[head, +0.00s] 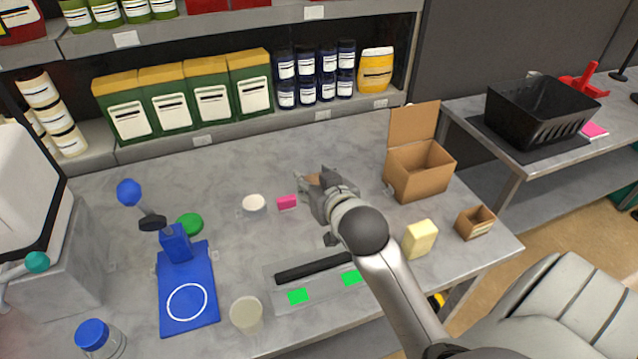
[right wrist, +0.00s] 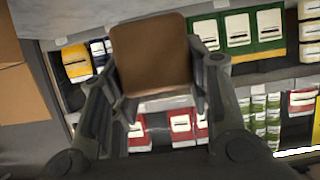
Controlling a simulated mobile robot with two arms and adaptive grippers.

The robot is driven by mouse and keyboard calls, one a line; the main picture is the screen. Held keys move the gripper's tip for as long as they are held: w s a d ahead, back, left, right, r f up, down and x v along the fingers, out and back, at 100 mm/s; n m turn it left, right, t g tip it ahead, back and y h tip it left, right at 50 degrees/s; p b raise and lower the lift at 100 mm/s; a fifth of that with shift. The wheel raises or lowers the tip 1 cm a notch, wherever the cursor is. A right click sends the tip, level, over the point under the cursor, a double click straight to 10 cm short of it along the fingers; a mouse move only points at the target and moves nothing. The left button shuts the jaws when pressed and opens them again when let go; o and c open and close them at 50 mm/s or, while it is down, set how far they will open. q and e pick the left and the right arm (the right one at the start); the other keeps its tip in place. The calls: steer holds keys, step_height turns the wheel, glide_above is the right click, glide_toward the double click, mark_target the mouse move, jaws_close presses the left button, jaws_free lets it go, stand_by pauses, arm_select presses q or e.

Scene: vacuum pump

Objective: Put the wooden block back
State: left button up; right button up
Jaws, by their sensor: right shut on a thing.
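The wooden block (right wrist: 152,52) is brown with rounded corners and sits between the two fingers of my right gripper (right wrist: 158,75) in the right wrist view. In the head view my right gripper (head: 313,188) is over the middle of the grey table, shut on the block. Only a small brown piece of the block (head: 313,180) shows there, with the gripper hiding the rest. I cannot tell exactly how high it is above the table. My left gripper is not in view.
A pink piece (head: 287,202) and a white cup (head: 254,206) lie left of the gripper. An open cardboard box (head: 420,172), a yellow block (head: 420,239) and a small brown box (head: 475,222) stand right. A blue stand (head: 188,290) is at left. Stocked shelves line the back.

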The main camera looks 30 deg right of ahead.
steer(key=w+d+f, duration=0.2)
steer(key=w, duration=0.1)
steer(key=w+d+f+p, duration=0.1)
steer(key=w+d+f, duration=0.1)
steer(key=w+f, duration=0.1)
steer(key=w+d+f+p, duration=0.1)
steer(key=w+d+f, duration=0.1)
steer(key=w+f, duration=0.1)
steer(key=shift+w+d, duration=0.1)
steer(key=shift+d, duration=0.2)
steer(key=shift+w+d+f, duration=0.3)
steer(key=shift+w+f, duration=0.1)
steer(key=shift+f, duration=0.2)
step_height(320, 180, down, 2)
steer(key=shift+p, duration=0.5)
steer(key=shift+a+f, duration=0.1)
steer(key=shift+f, duration=0.35)
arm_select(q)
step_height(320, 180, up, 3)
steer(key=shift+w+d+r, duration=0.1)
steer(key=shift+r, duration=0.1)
arm_select(e)
steer(key=shift+f, duration=0.2)
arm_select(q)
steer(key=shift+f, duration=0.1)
arm_select(e)
steer(key=o, duration=1.1)
